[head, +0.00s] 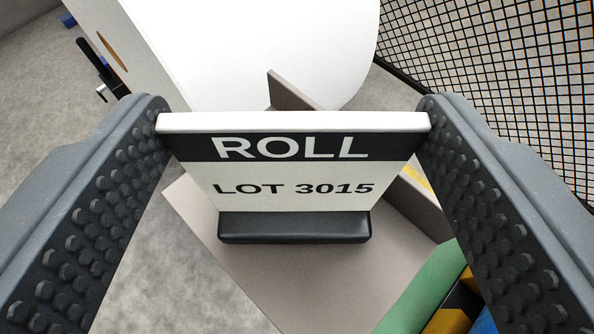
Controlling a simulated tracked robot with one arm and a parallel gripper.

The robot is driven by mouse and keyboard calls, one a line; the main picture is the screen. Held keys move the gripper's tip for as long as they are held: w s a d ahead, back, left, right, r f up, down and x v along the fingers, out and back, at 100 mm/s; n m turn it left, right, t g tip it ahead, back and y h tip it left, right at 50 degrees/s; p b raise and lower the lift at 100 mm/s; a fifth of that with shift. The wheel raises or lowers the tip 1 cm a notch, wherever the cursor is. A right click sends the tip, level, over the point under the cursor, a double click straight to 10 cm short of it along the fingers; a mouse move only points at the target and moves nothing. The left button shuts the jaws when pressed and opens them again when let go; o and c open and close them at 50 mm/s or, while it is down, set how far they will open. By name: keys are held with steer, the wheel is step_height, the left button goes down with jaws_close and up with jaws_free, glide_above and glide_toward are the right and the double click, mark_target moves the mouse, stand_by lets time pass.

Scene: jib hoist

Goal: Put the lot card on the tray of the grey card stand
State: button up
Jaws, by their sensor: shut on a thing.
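The lot card (292,175) is a white plate with a black band reading "ROLL" and the text "LOT 3015", on a black foot (294,228). My gripper (293,115) is shut on the card, with one studded finger at each side edge. The card looks upright and faces me. Below it is a flat grey-beige surface, which looks like the tray (225,262) of the card stand, with a raised lip (408,205) along its far right side. The foot lies over the tray in the picture. I cannot tell whether it touches.
A large white roll or cylinder (270,45) stands behind the card. A black mesh fence (500,70) is at the upper right. A green rounded thing (420,290) and a black-and-yellow striped part (455,308) are at the lower right. Grey floor shows at the left.

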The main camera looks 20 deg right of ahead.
steer(key=shift+f, duration=0.1)
steer(key=o, duration=1.3)
steer(key=shift+s+a+r, duration=0.15)
steer(key=shift+s+r, duration=0.2)
steer(key=shift+s, duration=0.05)
steer(key=p+v, duration=0.1)
steer(key=v, duration=1)
